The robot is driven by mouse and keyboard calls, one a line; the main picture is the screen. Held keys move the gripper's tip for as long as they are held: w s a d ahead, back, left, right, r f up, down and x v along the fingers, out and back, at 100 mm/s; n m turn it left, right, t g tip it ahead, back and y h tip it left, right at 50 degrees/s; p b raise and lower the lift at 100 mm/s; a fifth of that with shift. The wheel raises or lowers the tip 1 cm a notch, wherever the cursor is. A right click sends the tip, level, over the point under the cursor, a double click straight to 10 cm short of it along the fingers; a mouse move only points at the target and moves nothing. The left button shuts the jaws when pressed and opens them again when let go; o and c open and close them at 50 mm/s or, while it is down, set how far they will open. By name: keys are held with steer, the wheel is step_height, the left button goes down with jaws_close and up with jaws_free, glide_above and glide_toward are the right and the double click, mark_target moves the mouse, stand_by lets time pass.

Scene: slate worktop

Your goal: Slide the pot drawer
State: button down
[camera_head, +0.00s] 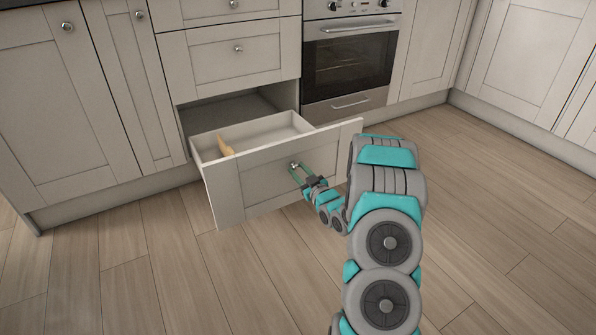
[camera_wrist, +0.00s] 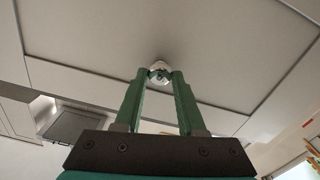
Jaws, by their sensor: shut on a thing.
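The pot drawer (camera_head: 222,192) is the bottom drawer in the stack left of the oven. It stands pulled well out, its white front facing me and its inside showing. A tan object (camera_head: 224,146) lies inside it at the left. My gripper (camera_head: 295,168) is at the round metal knob in the middle of the drawer front, shut on it. In the wrist view, the green fingers of my gripper (camera_wrist: 160,76) close around the knob (camera_wrist: 160,65) from both sides. Part of the knob is hidden by the fingertips.
Two shut drawers (camera_head: 232,55) sit above the open one. An oven (camera_head: 349,65) stands to their right, with cabinet doors (camera_head: 525,60) beyond it. The wood floor (camera_head: 140,260) in front is clear.

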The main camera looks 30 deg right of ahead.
steer(key=c, duration=0.5)
jaws_free()
steer(key=shift+s, duration=0.15)
steer(key=shift+s, duration=0.1)
steer(key=s, duration=0.7)
steer(key=shift+s+d, duration=0.15)
steer(key=shift+s, duration=0.15)
